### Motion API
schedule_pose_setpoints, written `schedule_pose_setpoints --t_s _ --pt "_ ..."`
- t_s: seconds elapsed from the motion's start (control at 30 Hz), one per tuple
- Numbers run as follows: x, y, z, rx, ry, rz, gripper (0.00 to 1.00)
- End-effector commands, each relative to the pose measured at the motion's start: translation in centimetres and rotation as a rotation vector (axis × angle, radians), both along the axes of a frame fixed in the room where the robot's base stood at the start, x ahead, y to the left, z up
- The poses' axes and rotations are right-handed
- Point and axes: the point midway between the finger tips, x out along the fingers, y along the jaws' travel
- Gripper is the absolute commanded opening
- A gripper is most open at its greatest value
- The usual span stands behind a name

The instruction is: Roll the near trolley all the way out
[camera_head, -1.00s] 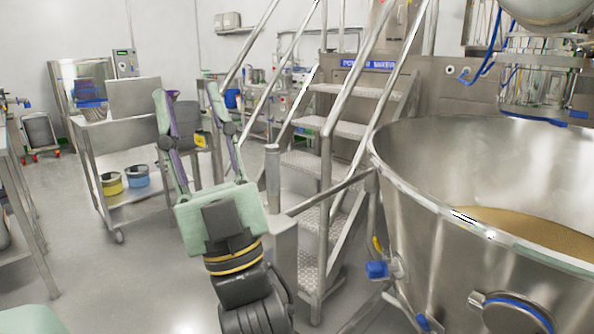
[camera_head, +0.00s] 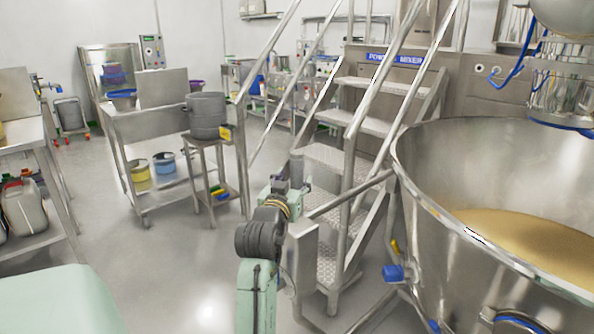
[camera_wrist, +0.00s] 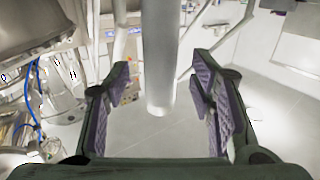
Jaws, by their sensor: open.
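A large steel bowl (camera_head: 440,240) holding tan powder stands at the right in the head view. The frame and any wheels under the bowl are mostly out of view. My gripper (camera_head: 290,185) is at the post, its fingers hard to make out in the head view. In the wrist view my gripper (camera_wrist: 158,105) is open, and a round grey post (camera_wrist: 160,60) shows between the fingers, its end visible. I see gaps on both sides; I cannot tell its depth.
A steel cart (camera_head: 130,125) with tubs and a stool (camera_head: 208,160) bearing a grey pot stand at the left. A bench (camera_head: 30,145) is far left. The floor (camera_head: 160,270) between is clear.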

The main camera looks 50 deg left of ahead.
Motion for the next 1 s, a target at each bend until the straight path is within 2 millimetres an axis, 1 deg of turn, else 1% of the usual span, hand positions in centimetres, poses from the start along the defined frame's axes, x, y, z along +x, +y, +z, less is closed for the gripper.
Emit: schedule_pose_setpoints --t_s 0.03,0.1,0.23,0.4,0.63,1.0 --pt "0.8 0.6 0.2 -0.001 0.002 0.000 0.50" --pt "1.7 1.1 0.2 0.000 0.001 0.000 0.50" --pt "2.8 1.9 0.1 0.000 0.000 0.001 0.50" --pt "3.4 2.3 0.1 0.001 0.000 0.001 0.50" --pt "3.4 2.3 0.0 0.002 -0.001 0.001 0.49" --pt "3.4 2.3 0.1 0.002 -0.001 0.001 0.25"
